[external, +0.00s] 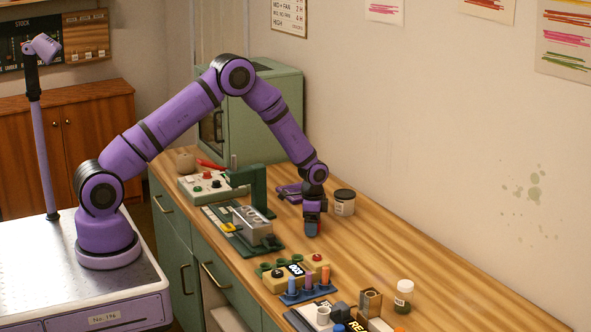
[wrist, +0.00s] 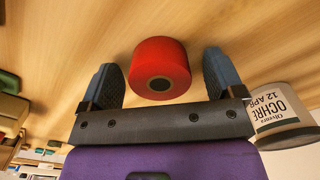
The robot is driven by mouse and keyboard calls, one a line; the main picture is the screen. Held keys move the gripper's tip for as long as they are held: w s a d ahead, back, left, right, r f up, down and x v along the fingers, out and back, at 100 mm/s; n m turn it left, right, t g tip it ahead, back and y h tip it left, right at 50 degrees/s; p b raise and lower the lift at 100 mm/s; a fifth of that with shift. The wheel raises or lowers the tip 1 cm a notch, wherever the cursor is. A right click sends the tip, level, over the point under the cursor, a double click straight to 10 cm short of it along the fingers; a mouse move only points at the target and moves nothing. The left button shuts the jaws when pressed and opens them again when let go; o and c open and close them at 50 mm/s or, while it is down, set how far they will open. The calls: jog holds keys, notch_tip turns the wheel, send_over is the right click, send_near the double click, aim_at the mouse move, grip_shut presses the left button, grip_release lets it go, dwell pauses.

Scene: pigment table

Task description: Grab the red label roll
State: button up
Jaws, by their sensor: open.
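The red label roll (wrist: 160,58) shows in the wrist view, lying between the two blue-grey fingers of my gripper (external: 312,222). Its dark core hole faces the camera. A gap shows on each side between the roll and the fingers, so the gripper is open and not touching it there. In the external view my gripper points down low over the wooden table, and the roll is mostly or fully hidden by it. I cannot tell the exact height of the fingertips above the table.
A dark-lidded ochre jar (external: 344,203) stands close beside my gripper; its label shows at right in the wrist view (wrist: 285,117). A green press with a grey block (external: 256,226) stands to the left. Blocks and a marker rack (external: 307,293) lie nearer the front. Bare tabletop lies right of the jar.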

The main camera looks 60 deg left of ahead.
jog(key=c, duration=1)
